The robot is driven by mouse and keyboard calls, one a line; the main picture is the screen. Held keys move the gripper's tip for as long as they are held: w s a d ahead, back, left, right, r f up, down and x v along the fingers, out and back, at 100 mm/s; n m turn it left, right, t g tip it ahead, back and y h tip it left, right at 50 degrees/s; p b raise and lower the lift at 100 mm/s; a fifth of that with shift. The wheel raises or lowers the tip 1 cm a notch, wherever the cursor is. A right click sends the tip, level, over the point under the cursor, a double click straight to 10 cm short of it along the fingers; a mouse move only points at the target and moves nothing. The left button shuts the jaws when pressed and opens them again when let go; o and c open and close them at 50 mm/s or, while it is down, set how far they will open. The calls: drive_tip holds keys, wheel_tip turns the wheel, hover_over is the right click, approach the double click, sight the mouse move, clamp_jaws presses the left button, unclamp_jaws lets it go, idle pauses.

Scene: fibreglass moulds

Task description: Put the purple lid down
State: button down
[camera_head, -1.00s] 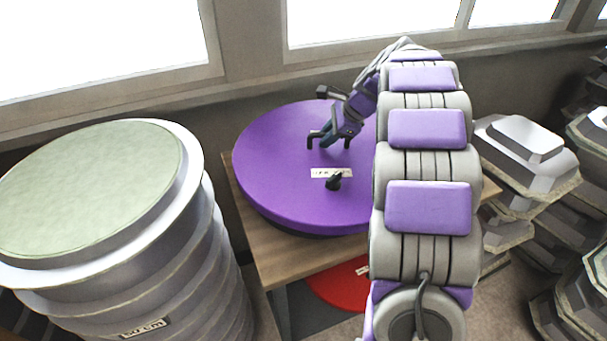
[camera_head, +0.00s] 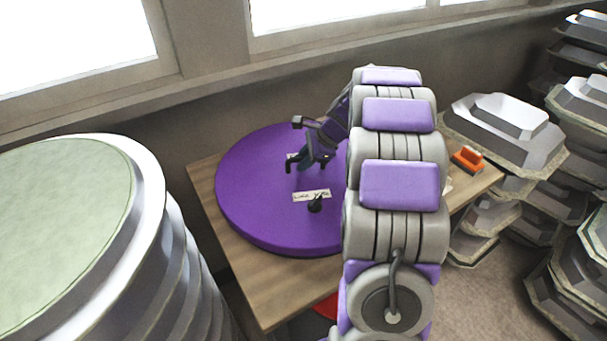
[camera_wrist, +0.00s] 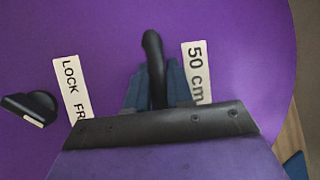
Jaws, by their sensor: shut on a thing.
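The purple lid (camera_head: 250,190) is a large flat disc over the wooden table (camera_head: 262,285), level or nearly so. I cannot tell whether its underside touches the tabletop. My gripper (camera_head: 305,164) is at the lid's upper face, beside a white label. In the wrist view the blue fingers of my gripper (camera_wrist: 153,88) are shut on a black handle (camera_wrist: 152,50) on the lid. A second black knob (camera_wrist: 35,106) sits left of the "LOCK" label, and a "50 cm" label (camera_wrist: 196,72) is on the right. My arm hides the lid's right part.
A tall stack of round moulds (camera_head: 150,200) stands close at the left. Grey angular moulds (camera_head: 510,130) are stacked at the right. An orange-and-black tool (camera_head: 466,158) lies on the table's right end. A red thing (camera_head: 327,306) shows below the table. Windows run along the back.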

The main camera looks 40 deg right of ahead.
drive_tip(key=shift+a+f+b, duration=0.1)
drive_tip(key=shift+f+b, duration=0.45)
drive_tip(key=shift+f, duration=1.55)
drive_tip(key=c, duration=1)
unclamp_jaws()
drive_tip(key=shift+s+r, duration=0.1)
drive_tip(key=shift+r, duration=0.05)
